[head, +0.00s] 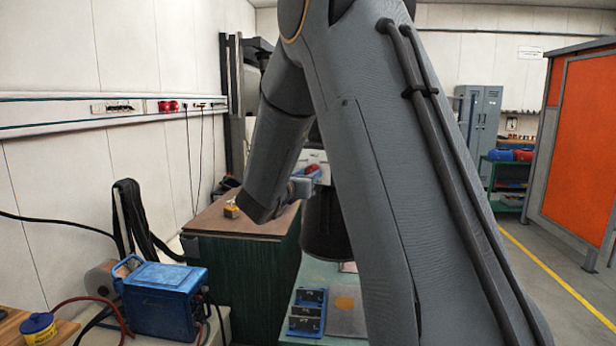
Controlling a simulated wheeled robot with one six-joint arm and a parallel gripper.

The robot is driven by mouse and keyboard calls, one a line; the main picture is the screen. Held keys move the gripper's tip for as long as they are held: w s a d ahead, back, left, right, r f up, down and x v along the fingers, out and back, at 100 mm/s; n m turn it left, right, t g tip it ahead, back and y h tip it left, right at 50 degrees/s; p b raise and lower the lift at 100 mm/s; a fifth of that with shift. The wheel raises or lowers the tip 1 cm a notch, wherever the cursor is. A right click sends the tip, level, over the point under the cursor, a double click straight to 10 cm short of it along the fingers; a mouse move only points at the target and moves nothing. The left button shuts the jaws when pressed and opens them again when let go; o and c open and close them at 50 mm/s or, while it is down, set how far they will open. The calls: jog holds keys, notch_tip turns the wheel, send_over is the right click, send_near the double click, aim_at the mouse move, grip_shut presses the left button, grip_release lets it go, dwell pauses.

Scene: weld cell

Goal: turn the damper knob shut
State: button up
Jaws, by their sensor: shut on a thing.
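My arm fills the middle of the head view, and its forearm and wrist reach down behind the upper link. My gripper's fingers are hidden behind my own arm, so what they hold does not show. I cannot make out the damper knob. A pale panel (313,157) shows partly between the arm links, with a small red patch below it, too small and covered to identify.
A green cabinet (243,275) with a brown top stands left of my arm, a small yellow item (231,210) on it. A blue welding unit (165,302) is at lower left.

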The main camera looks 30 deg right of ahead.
jog(key=n+b, duration=0.7)
jog(key=n, duration=1)
jog(key=shift+s+r+n+b, duration=0.1)
jog(key=shift+n+b, duration=0.2)
dwell(0.4)
jog(key=o, duration=1.1)
jog(key=shift+c, duration=0.2)
